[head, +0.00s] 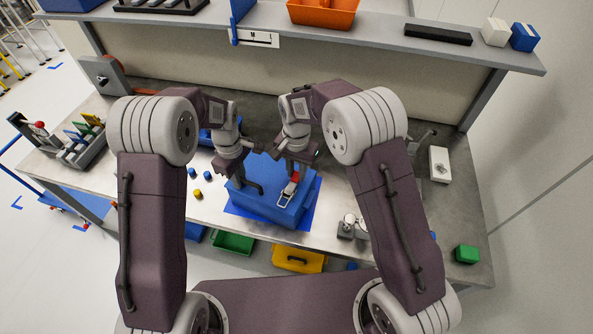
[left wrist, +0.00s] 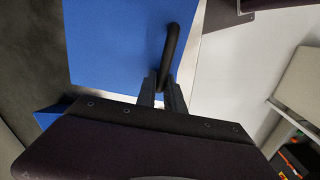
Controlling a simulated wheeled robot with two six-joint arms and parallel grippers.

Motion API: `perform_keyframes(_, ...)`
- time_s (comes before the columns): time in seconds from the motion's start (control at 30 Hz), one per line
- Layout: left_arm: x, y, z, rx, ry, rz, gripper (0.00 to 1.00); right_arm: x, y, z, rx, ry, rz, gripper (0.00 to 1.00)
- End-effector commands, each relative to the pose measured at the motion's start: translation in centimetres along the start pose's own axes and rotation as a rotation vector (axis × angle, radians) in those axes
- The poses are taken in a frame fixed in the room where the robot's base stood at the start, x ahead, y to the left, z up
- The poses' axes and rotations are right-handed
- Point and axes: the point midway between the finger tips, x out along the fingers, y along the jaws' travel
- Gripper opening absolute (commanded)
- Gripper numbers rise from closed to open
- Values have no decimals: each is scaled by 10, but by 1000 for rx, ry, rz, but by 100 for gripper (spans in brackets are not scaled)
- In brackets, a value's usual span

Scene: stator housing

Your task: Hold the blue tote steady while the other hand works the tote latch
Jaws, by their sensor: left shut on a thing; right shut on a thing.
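The blue tote (head: 262,203) stands on a flat blue patch (head: 312,207) near the front edge of the bench. A black bar handle (head: 250,184) rises from its lid; it also shows in the left wrist view (left wrist: 171,45). My left gripper (head: 238,176) is shut on this handle, and its fingertips (left wrist: 163,92) meet the bar's lower end in the left wrist view. A metal latch (head: 286,196) with a red tip (head: 295,178) is on the tote's right part. My right gripper (head: 294,170) is shut at the red tip; its fingertips are partly hidden.
Small blue and yellow round pieces (head: 197,193) lie left of the tote. Metal parts (head: 347,226) stand to its right. A tool rack (head: 75,148) is at the left end. Green (head: 233,243) and yellow (head: 298,258) bins sit below the bench edge. A shelf (head: 390,45) runs behind.

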Motion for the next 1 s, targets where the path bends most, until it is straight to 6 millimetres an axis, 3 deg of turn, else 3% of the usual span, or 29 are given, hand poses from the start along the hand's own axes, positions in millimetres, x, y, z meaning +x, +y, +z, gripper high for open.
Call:
perform_keyframes(0.33, 0, 0, 0, 0, 0, -1, 0, -15, 1, 11, -3, 249, 4, 0)
perform_keyframes(0.7, 0, 0, 0, 0, 1, -1, 0, -17, 0, 11, 0, 278, -1, 0)
perform_keyframes(0.73, 0, 0, 0, 0, 1, -1, 0, -17, 0, 11, 0, 278, -1, 32)
perform_keyframes(0.8, 0, 0, 0, 0, 1, -1, 0, -17, 0, 11, 0, 278, -1, 45)
perform_keyframes(1.0, 0, 0, 0, 0, 1, -1, 0, -17, 0, 11, 0, 277, -1, 45)
